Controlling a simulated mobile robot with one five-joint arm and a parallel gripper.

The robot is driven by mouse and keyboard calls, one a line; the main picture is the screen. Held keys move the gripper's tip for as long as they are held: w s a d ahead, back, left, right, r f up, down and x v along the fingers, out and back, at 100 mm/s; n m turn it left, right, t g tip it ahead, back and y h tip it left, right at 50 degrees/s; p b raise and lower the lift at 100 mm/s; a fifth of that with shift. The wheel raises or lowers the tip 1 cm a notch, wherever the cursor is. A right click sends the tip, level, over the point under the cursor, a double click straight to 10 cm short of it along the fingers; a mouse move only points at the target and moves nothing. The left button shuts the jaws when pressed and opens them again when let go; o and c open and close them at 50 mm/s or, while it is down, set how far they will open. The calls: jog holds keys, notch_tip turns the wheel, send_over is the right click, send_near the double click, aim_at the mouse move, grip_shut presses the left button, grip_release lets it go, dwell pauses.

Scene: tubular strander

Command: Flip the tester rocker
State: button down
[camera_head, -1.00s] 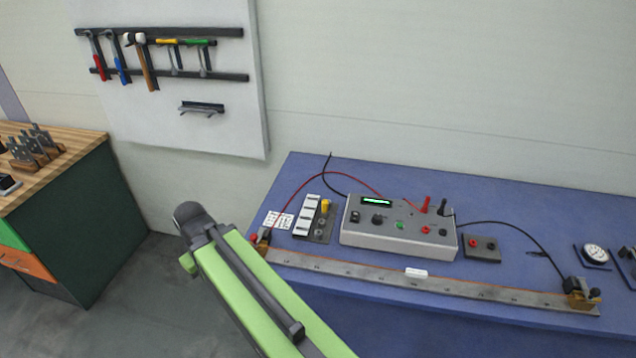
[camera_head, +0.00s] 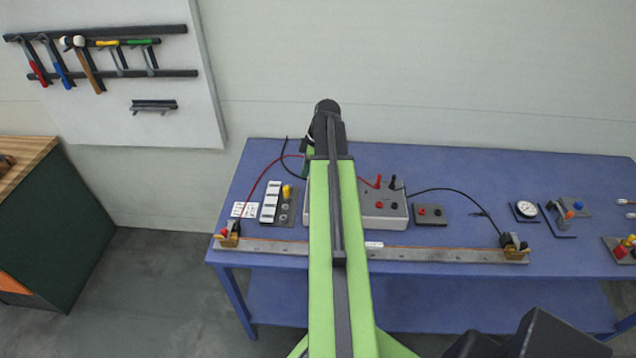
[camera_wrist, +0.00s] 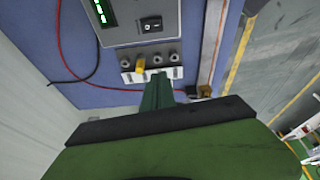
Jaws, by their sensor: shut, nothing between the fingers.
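The tester is a grey box (camera_head: 385,211) on the blue bench, largely hidden behind my arm in the head view. In the wrist view the tester (camera_wrist: 128,30) shows at the top with a lit green display. Its black rocker (camera_wrist: 152,24) sits beside the display; the head view hides it. My gripper (camera_wrist: 157,80) is shut and empty in the wrist view, its green fingers apart from the rocker and overlapping the edge of the knob block in the picture. The head view does not show the fingers clearly.
A knob block (camera_head: 284,204) with a yellow knob stands left of the tester. A long metal bar (camera_head: 440,252) with end clamps lies along the bench front. Red and black leads loop around the tester. A dial gauge (camera_head: 525,209) is further right. A tool board (camera_head: 150,75) hangs behind.

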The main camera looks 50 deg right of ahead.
jog(key=s+d+r+m, duration=0.1)
jog(key=s+d, duration=0.3)
jog(key=s, duration=0.1)
jog(key=shift+d+r+p, duration=0.25)
jog(key=shift+d+p, duration=0.1)
jog(key=shift+s, duration=0.1)
jog(key=b+x, duration=0.8)
jog(key=x, duration=0.1)
jog(key=d+b+x, duration=0.1)
jog(key=b+x, duration=0.3)
jog(key=b, duration=0.1)
jog(key=shift+s+f, duration=0.1)
jog(key=shift+f, duration=0.25)
jog(key=shift+f+b, duration=0.2)
jog(key=shift+b, duration=0.1)
